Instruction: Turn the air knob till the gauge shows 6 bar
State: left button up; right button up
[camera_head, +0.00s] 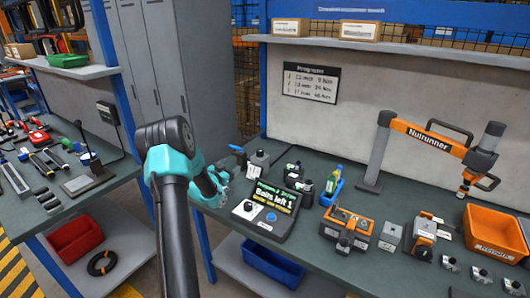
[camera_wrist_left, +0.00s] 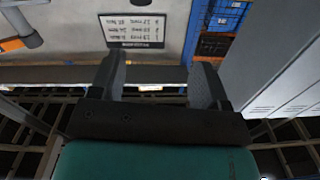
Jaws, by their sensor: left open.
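My left gripper (camera_head: 226,174) is beyond my teal and black arm links, low at the left end of the green workbench (camera_head: 335,215). In the left wrist view its two dark fingers (camera_wrist_left: 160,82) stand apart with nothing between them. A small dark fitting with a grey top (camera_head: 259,162) stands just right of the gripper, apart from it; it may be the air knob, but I cannot tell. No gauge dial or reading can be made out. My right gripper is in neither view.
A control box (camera_head: 268,208) with a screen reading "Bolts left 1" stands at the bench front. A blue bin (camera_head: 331,190), an orange fixture (camera_head: 347,227), an orange nutrunner (camera_head: 435,138) and an orange bin (camera_head: 493,233) lie rightward. A blue post (camera_head: 120,80) stands left.

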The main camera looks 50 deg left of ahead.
aim_at(257, 152)
pick_arm(q)
jog(key=shift+w+d+f+n+t+h, duration=0.2)
jog(key=shift+w+d+n+t+h, duration=0.15)
jog(key=shift+w+d+h, duration=0.6)
jog(key=shift+w+a+y, duration=0.15)
jog(key=shift+w+y, duration=0.05)
jog(key=shift+y, duration=0.05)
jog(key=w+a, duration=0.1)
jog(key=w, duration=0.4)
jog(key=w+a, duration=0.1)
jog(key=w, duration=0.5)
jog(key=w+a, duration=0.1)
jog(key=w, duration=0.5)
jog(key=c, duration=0.9)
